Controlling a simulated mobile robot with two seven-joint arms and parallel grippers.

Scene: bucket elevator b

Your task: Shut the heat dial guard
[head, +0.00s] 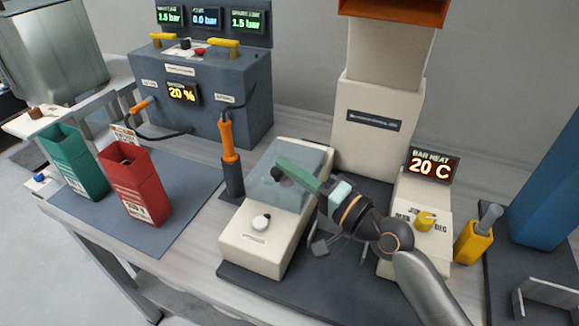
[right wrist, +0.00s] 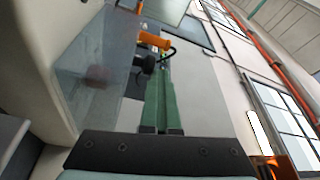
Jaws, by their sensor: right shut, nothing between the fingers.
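A clear bluish guard panel (head: 292,165) is over the back part of a cream box (head: 245,250) in the middle of the bench. A white dial (head: 261,222) on the front part of the box is uncovered. My right gripper (head: 283,168) is shut and empty, its green fingers in front of the panel. Their tips are close to a dark round knob (head: 277,174); I cannot tell whether they touch it. My left gripper is not in view.
An orange-handled tool (head: 228,140) stands in a dark holder left of the box. A bar heat unit (head: 432,166) with a yellow knob (head: 425,221) is on the right, beside a yellow holder (head: 474,243). Red (head: 135,185) and green (head: 74,163) containers stand at left.

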